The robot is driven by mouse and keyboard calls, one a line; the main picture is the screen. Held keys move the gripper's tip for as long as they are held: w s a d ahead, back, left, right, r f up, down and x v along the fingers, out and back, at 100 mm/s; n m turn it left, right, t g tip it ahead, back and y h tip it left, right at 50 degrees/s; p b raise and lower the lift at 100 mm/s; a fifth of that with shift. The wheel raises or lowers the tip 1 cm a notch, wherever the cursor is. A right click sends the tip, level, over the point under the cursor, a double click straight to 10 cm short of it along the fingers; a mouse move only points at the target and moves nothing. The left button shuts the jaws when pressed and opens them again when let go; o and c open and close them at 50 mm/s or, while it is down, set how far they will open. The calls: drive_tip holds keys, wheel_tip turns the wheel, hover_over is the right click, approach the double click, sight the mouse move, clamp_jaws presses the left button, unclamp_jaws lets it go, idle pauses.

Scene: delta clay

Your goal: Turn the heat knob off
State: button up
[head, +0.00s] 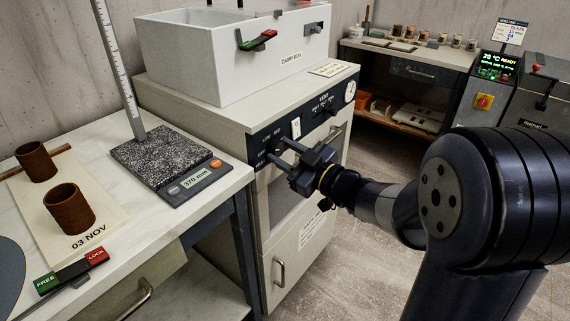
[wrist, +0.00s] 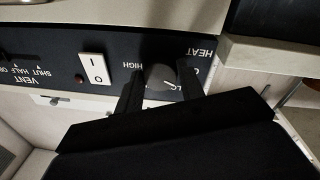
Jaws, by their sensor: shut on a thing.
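The heat knob (wrist: 161,76) is a round dark grey knob on a black panel, under the label HEAT, which appears upside down in the wrist view. The label HIGH is to its left. Labels on its right are partly covered by a finger. My gripper (wrist: 160,88) is shut on the knob, with one dark finger on each side. In the head view my gripper (head: 278,149) reaches the left part of the cabinet's black panel (head: 318,112), and the knob is largely hidden there. I cannot tell which mark the knob points to.
A white rocker switch (wrist: 94,68) and a VENT control (head: 331,107) sit beside the knob on the panel. A white damp box (head: 210,62) stands on the cabinet. At left, a worktable (head: 105,133) holds clay cylinders and a height gauge.

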drive_tip(key=n+b, duration=0.3)
drive_tip(key=n, duration=0.2)
drive_tip(key=shift+y+b, duration=0.3)
drive_tip(key=shift+b, duration=0.1)
drive_tip(key=o, duration=1)
drive_tip(key=shift+d, duration=0.1)
drive_tip(key=p+v, duration=0.1)
drive_tip(key=v, duration=0.9)
drive_tip(key=shift+s+d+p, duration=0.2)
drive_tip(key=shift+d+p, duration=0.1)
